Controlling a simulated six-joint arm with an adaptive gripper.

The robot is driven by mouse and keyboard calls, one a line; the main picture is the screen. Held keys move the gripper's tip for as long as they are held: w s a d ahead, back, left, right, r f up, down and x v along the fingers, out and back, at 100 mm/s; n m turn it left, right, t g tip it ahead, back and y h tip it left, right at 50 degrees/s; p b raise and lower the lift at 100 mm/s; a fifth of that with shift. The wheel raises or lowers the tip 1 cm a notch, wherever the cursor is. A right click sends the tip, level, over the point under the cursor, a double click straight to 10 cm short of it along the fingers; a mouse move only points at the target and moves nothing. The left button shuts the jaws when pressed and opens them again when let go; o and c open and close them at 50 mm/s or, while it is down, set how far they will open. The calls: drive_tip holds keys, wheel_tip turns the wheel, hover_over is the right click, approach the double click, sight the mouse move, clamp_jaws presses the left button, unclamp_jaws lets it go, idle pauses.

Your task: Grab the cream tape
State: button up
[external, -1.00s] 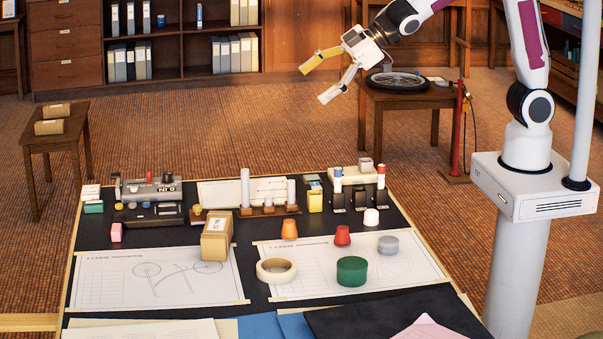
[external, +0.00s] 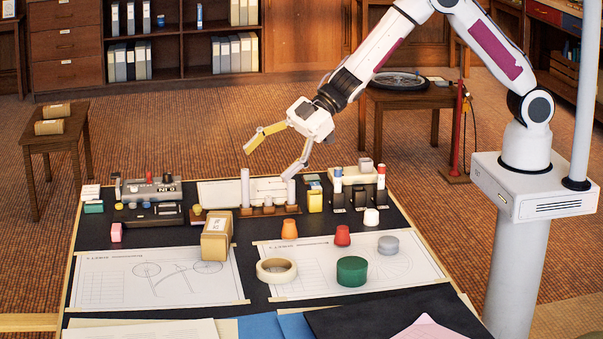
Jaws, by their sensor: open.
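The cream tape (external: 277,279) is a ring-shaped roll lying flat on the dark drafting board, at the left edge of the right-hand drawing sheet. My gripper (external: 266,164) is open and empty. It shows above the back part of the board, up from the tape in the picture and clear of it. One finger is yellow and the other is whitish. Nothing hides the tape.
A cardboard box (external: 215,237) stands just left of the tape, and a green cylinder (external: 352,271) stands to its right. Orange (external: 289,229) and red (external: 342,236) pieces lie behind it. A wooden rack with upright white rolls (external: 245,188) stands further back.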

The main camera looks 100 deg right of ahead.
drive_tip(key=a+f+n+g+y, duration=0.1)
drive_tip(key=a+f+y, duration=0.25)
drive_tip(key=f, duration=0.45)
drive_tip(key=n+g+y, duration=0.2)
approach(277, 265)
drive_tip(key=shift+w+a+f+h, duration=0.1)
drive_tip(key=shift+w+a+h, duration=0.1)
drive_tip(key=shift+w, duration=0.15)
drive_tip(key=shift+w+a+f+h, duration=0.1)
drive_tip(key=shift+w+a, duration=0.15)
drive_tip(key=shift+w, duration=0.1)
drive_tip(key=shift+s+a+f+g, duration=0.25)
drive_tip(key=shift+s+f+g, duration=0.05)
drive_tip(key=shift+f, duration=0.1)
drive_tip(key=shift+a, duration=0.1)
drive_tip(key=shift+x, duration=0.95)
drive_tip(key=shift+w+a+f, duration=0.1)
drive_tip(key=shift+w+a, duration=0.05)
drive_tip(key=shift+w, duration=0.05)
drive_tip(key=shift+r+x, duration=0.15)
drive_tip(key=shift+x, duration=1.15)
drive_tip(key=shift+r+x, duration=0.2)
drive_tip(key=shift+x, duration=1.15)
